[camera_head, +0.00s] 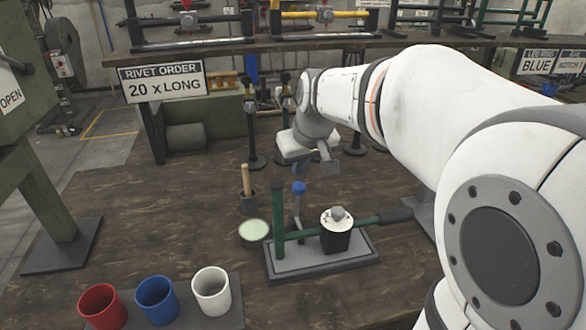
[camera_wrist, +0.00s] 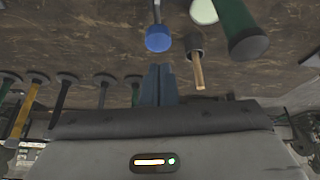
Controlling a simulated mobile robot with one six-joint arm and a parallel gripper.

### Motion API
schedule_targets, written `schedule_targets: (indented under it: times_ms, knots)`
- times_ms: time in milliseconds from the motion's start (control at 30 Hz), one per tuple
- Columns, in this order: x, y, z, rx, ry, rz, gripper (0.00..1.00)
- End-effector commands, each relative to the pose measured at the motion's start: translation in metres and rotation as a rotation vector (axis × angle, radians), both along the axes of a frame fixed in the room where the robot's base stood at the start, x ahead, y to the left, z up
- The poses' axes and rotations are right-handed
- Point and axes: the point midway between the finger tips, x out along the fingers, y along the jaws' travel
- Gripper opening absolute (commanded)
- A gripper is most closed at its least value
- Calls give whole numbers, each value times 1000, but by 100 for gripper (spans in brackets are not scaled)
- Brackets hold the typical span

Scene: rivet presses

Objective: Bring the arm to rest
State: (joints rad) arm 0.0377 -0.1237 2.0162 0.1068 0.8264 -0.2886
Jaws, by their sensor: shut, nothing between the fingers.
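My arm (camera_head: 335,95) reaches in from the right of the head view, bent over the wooden bench. My gripper (camera_head: 328,160) hangs in the air above and behind the green rivet press (camera_head: 279,225), apart from it. In the wrist view, the fingers of my gripper (camera_wrist: 159,85) are together, with nothing between them. The blue knob (camera_wrist: 158,39) of the press and a wooden handle (camera_wrist: 198,75) show beyond the fingertips. The press has a green lever with a dark grip and a black block (camera_head: 336,238) with a pale top.
A pot (camera_head: 248,203) holding the wooden handle and a pale green dish (camera_head: 254,231) stand left of the press. Red (camera_head: 102,304), blue (camera_head: 156,298) and white (camera_head: 211,290) cups stand in front. Dark stands (camera_head: 252,135) and a rack with an order sign (camera_head: 163,83) are behind.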

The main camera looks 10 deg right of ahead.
Motion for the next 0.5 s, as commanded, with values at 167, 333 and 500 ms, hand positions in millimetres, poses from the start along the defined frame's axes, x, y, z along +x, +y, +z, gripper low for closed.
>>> schedule_targets:
  times_ms: [167, 333, 500]
  knots:
    - [-10, -2, 24, -1, -2, 0, 0]
    - [-29, -1, 33, 1, 16, -15, 0]
    - [-90, 0, 25, 3, 91, -77, 0]
